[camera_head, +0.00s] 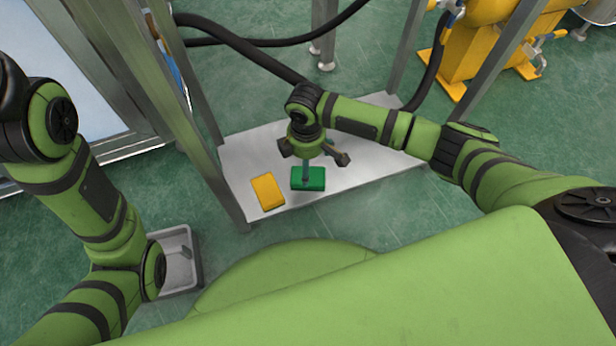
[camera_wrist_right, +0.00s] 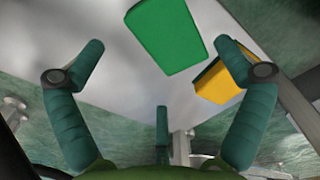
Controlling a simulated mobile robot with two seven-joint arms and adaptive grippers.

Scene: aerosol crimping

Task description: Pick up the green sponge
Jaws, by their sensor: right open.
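The green sponge (camera_head: 315,180) lies flat on the grey metal shelf (camera_head: 365,185), near its front edge. My right gripper (camera_head: 313,160) is open and empty above the sponge, with its fingers spread. In the right wrist view the sponge (camera_wrist_right: 165,35) shows at the top, beyond the spread fingers of the gripper (camera_wrist_right: 160,75). There is a visible gap between the fingers and the sponge. One finger overlaps the sponge in the head view. My left arm is in the head view, but its gripper does not show.
A yellow sponge (camera_head: 268,191) lies left of the green one, also in the wrist view (camera_wrist_right: 218,82). Metal posts (camera_head: 205,150) rise at the shelf's corners. A grey tray (camera_head: 195,263) sits at lower left. Dark hoses (camera_head: 240,47) cross behind. A yellow machine (camera_head: 478,50) stands at upper right.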

